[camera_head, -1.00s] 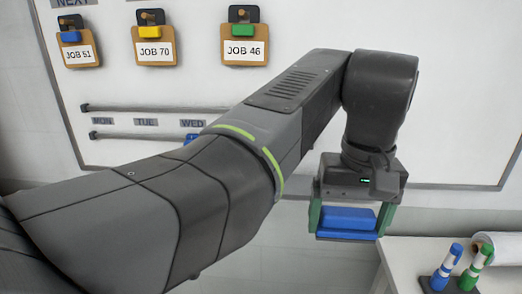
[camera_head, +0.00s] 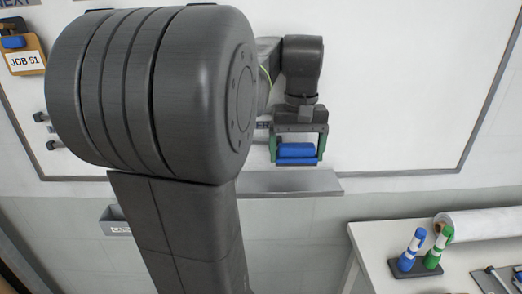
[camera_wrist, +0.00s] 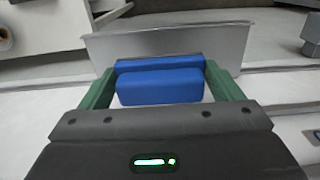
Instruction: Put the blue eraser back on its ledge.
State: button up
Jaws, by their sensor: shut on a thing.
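The blue eraser (camera_head: 296,151) is held between the green fingers of my gripper (camera_head: 297,158), in front of the whiteboard. In the wrist view the eraser (camera_wrist: 160,82) spans the gap between both fingers. The grey ledge (camera_head: 290,183) runs along the bottom of the whiteboard, just below the eraser in the head view. The ledge also shows in the wrist view (camera_wrist: 170,40) beyond the eraser. The eraser looks apart from the ledge, though the exact gap cannot be told. My arm hides the left part of the ledge.
The JOB 51 board (camera_head: 24,55) hangs at the upper left.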

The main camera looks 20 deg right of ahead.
aim_at(295, 160)
jog(key=shift+w+d+f, duration=0.1)
jog(key=shift+w+f, duration=0.15)
jog(key=shift+f, duration=0.3)
jog(key=shift+w+f, duration=0.25)
jog(key=shift+f, duration=0.25)
jog(key=shift+s+f, duration=0.15)
jog(key=shift+f, duration=0.45)
notch_tip(295, 160, down, 2)
jog(key=shift+f, duration=0.25)
jog(key=shift+w+f+p, duration=0.25)
jog(key=shift+f+p, duration=0.1)
jog(key=shift+f, duration=0.25)
jog(key=o, duration=0.7)
notch_tip(295, 160, up, 12)
jog(key=shift+r, duration=0.1)
